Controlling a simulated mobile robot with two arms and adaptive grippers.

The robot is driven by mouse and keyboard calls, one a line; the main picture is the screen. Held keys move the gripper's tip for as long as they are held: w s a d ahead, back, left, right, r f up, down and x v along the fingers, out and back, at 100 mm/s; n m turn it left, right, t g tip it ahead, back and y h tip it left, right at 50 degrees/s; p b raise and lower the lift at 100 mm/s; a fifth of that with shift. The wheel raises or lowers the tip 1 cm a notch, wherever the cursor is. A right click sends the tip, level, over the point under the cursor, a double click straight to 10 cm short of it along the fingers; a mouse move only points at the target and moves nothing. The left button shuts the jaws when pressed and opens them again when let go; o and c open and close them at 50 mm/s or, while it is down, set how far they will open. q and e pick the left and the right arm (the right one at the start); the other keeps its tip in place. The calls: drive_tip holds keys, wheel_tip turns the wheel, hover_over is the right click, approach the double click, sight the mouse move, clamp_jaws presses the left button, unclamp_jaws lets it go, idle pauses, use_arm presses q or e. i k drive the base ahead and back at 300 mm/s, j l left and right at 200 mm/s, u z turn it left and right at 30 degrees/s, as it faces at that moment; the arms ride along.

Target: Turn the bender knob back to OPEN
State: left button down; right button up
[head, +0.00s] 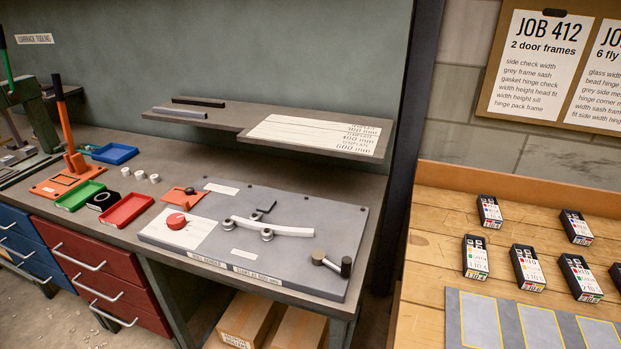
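The bender is a grey plate (345,245) lying on the right part of the dark workbench. Its red round knob (177,221) sits on a white label panel (200,232) at the plate's left front. The knob's pointer direction and the panel's lettering are too small to read. A curved pale strip (285,230) lies against round rollers in the plate's middle. A dark handle (346,266) stands at its right end. Neither of my grippers shows in the head view.
Red (126,211), green (80,196) and blue (115,153) trays lie left of the bender. An orange lever press (72,165) stands further left. A shelf (225,119) overhangs the bench's back. A wooden table (425,235) with several small dark boxes stands right.

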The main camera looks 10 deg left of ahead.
sight(176, 220)
drive_tip(key=u, duration=1.25)
